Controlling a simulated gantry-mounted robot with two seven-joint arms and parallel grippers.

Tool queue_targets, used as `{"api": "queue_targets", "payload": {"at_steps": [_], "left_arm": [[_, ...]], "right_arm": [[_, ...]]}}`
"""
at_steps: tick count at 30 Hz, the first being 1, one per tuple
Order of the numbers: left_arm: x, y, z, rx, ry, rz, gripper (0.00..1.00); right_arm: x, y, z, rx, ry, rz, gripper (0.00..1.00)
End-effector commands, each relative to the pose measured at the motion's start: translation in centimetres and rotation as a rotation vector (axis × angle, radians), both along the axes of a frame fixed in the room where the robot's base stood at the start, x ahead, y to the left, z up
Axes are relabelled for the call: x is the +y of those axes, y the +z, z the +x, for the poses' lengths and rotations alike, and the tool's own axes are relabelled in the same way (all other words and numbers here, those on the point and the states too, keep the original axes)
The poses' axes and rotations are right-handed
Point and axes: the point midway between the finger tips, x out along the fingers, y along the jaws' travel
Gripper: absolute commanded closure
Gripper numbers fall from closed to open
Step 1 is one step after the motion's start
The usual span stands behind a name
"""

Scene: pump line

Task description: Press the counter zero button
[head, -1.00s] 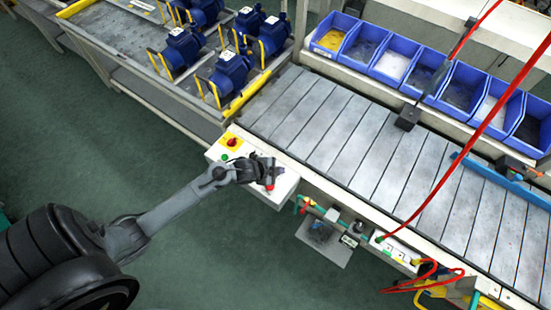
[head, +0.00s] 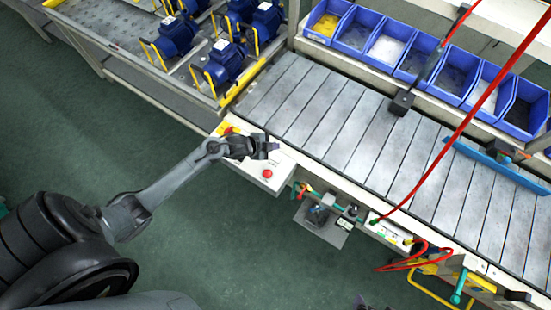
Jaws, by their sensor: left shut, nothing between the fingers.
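A white control box (head: 252,172) sits at the conveyor's near edge. It bears a red button (head: 267,174) and a yellow plate with a red knob (head: 228,129). My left gripper (head: 272,147) is shut and empty over the box's far part, beyond the red button. The arm and gripper hide part of the box's top, and a button under them cannot be made out. A small device with a pale face (head: 344,224) is by the rail; I cannot tell whether it is the counter. A dark tip at the bottom edge looks like my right gripper (head: 364,303), mostly cut off.
The slatted conveyor (head: 330,120) runs behind the box, with blue bins (head: 411,62) beyond. Blue pumps (head: 223,60) stand on a rack at the upper left. A red hose (head: 455,130) crosses the right side. The green floor (head: 110,160) in front is open.

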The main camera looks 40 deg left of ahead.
Motion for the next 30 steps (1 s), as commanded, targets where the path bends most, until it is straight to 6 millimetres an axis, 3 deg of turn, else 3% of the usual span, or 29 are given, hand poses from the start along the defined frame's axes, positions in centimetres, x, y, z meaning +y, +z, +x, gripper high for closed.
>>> {"api": "queue_targets", "payload": {"at_steps": [18, 30], "left_arm": [[0.0, -6.6, -0.1, 0.001, 0.001, 0.001, 1.00], [0.0, -8.5, 0.0, 0.000, 0.000, 0.000, 1.00]], "right_arm": [[-0.2, -6.9, 0.0, 0.001, 0.005, -0.009, 0.00], [-0.1, -8.0, 0.0, 0.000, 0.002, -0.004, 0.00]]}}
